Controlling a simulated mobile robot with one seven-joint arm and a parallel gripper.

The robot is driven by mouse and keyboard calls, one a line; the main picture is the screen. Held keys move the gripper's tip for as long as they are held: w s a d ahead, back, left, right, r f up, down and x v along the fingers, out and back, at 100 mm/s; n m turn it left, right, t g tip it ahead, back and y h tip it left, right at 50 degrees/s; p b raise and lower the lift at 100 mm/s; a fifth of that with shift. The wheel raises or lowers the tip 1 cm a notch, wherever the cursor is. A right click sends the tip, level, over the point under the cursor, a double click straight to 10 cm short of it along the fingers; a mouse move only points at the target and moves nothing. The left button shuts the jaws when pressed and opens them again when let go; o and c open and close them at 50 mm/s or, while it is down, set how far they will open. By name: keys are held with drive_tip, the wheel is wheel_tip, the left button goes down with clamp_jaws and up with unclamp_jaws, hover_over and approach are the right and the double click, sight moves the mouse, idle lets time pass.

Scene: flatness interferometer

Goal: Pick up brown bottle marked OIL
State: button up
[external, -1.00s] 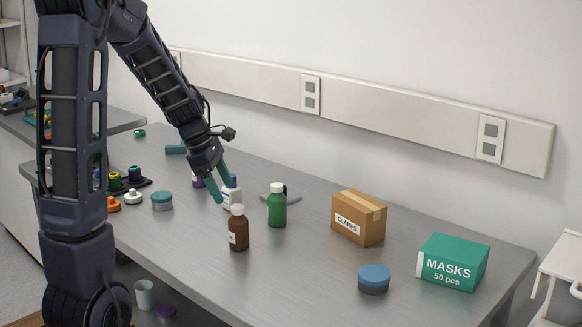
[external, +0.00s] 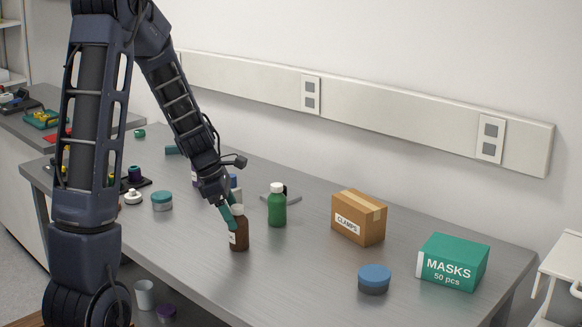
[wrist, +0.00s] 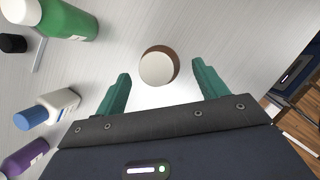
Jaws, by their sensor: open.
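The brown bottle (external: 239,237) with a white cap and a white label stands upright on the grey bench. Its label is partly covered in the external view, so I cannot read it fully. In the wrist view I look down on its white cap (wrist: 157,69), with a brown rim showing around it. My gripper (external: 230,217) is at the bottle's upper part in the external view. In the wrist view my gripper (wrist: 160,84) has its two green fingers apart, with the cap between and slightly ahead of the tips. I cannot tell whether a finger touches the bottle.
A green bottle (external: 277,206) stands close behind and to the right. A white bottle with a blue cap (wrist: 50,110) and a purple bottle (wrist: 25,157) are beside my gripper. The CLAMPS box (external: 358,218), blue-lidded jar (external: 374,279) and MASKS box (external: 452,262) stand farther right.

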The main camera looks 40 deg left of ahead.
sight(238, 223)
drive_tip(key=shift+x, duration=1.95)
drive_tip(key=shift+d+r, duration=0.1)
drive_tip(key=c, duration=1.2)
drive_tip(key=shift+o, duration=0.2)
drive_tip(key=shift+r, duration=0.1)
